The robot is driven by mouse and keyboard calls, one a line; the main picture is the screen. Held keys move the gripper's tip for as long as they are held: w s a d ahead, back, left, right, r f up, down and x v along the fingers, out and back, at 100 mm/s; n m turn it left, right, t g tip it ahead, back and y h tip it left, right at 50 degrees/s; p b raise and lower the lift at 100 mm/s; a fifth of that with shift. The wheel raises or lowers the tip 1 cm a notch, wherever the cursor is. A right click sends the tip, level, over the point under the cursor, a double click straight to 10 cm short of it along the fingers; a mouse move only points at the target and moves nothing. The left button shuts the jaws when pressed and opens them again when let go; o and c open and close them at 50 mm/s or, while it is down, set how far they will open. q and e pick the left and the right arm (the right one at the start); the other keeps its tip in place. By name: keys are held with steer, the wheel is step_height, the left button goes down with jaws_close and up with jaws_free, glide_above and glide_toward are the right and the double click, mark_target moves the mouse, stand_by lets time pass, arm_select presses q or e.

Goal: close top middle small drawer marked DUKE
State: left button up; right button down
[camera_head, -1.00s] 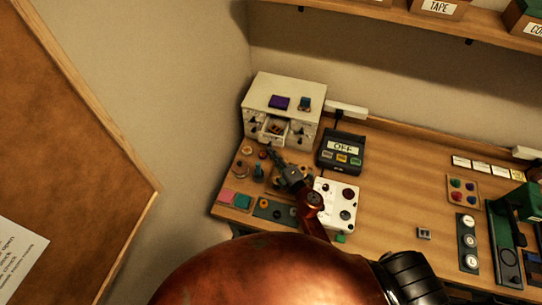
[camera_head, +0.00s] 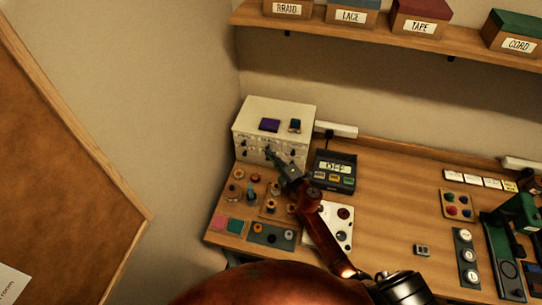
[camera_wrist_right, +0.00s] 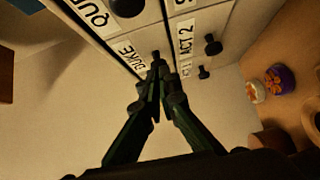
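The small white drawer cabinet (camera_head: 275,118) stands at the back left of the table. In the right wrist view the drawer marked DUKE (camera_wrist_right: 127,53) shows its label and a dark knob beside the seam to the ACT 2 column. Its front looks about level with its neighbours, though a small gap cannot be ruled out. My right gripper (camera_head: 271,153) is at the cabinet front; in the wrist view its fingers (camera_wrist_right: 154,85) meet at the tips, right at the DUKE knob. Contact is hard to tell. My left gripper is not in view.
Spools and pots (camera_head: 237,190) crowd the table before the cabinet. The OFF device (camera_head: 335,170) and a white panel (camera_head: 343,240) lie to the right, close to my right arm. A wall rises to the left. Labelled boxes (camera_head: 418,17) sit on the shelf above.

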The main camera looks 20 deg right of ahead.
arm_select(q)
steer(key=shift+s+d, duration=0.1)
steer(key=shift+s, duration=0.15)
arm_select(e)
steer(key=s, duration=1.3)
steer(key=shift+d+r, duration=0.25)
